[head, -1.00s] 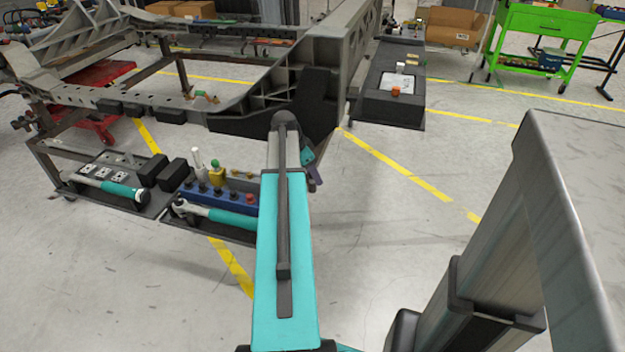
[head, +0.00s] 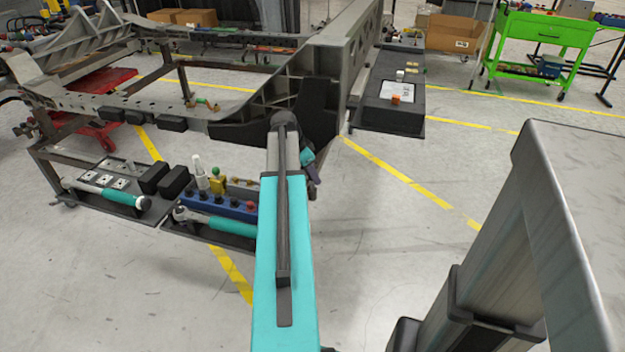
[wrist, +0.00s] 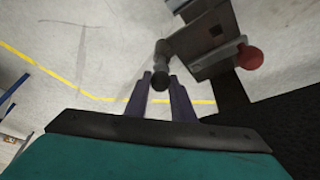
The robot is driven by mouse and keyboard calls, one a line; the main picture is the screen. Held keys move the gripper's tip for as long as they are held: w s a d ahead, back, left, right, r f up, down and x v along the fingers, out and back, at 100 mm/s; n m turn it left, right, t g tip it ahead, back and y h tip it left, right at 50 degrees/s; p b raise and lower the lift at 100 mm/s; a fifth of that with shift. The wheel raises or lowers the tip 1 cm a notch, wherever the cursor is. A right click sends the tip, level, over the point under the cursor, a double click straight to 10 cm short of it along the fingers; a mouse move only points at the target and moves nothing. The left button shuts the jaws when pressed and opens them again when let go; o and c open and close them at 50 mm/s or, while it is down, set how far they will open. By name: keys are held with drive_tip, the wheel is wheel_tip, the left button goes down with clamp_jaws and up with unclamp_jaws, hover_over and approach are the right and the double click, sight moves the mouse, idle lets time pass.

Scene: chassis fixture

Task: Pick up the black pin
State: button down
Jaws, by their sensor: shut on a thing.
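The black pin (wrist: 160,78) shows in the wrist view with its round end toward the camera, beside a grey bracket (wrist: 203,38). My gripper (wrist: 160,92) has its two purple fingers on either side of the pin and is shut on it. I cannot tell whether the pin is still seated in the bracket. In the head view my gripper (head: 312,172) is small and partly hidden by my teal arm, just below the dark chassis corner, and the pin cannot be made out.
A red knob (wrist: 250,57) sits right of the bracket. The grey chassis frame (head: 330,62) stands above my gripper. Low trays with tools and a blue rack (head: 215,203) are at left. A dark station (head: 400,95) is at right.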

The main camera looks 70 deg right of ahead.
wheel_tip(320, 180, up, 4)
drive_tip(key=shift+f, duration=0.1)
drive_tip(key=shift+a+r, duration=0.15)
drive_tip(key=shift+r, duration=0.2)
drive_tip(key=a+b, duration=0.1)
drive_tip(key=a, duration=1.4)
drive_tip(key=shift+s+f, duration=0.35)
drive_tip(key=shift+a+b, duration=0.1)
drive_tip(key=shift+b, duration=0.9)
drive_tip(key=b, duration=0.5)
drive_tip(key=shift+a, duration=0.3)
drive_tip(key=b, duration=0.4)
drive_tip(key=shift+a, duration=0.4)
drive_tip(key=a+b, duration=0.1)
drive_tip(key=b, duration=0.2)
drive_tip(key=shift+s+r, duration=0.15)
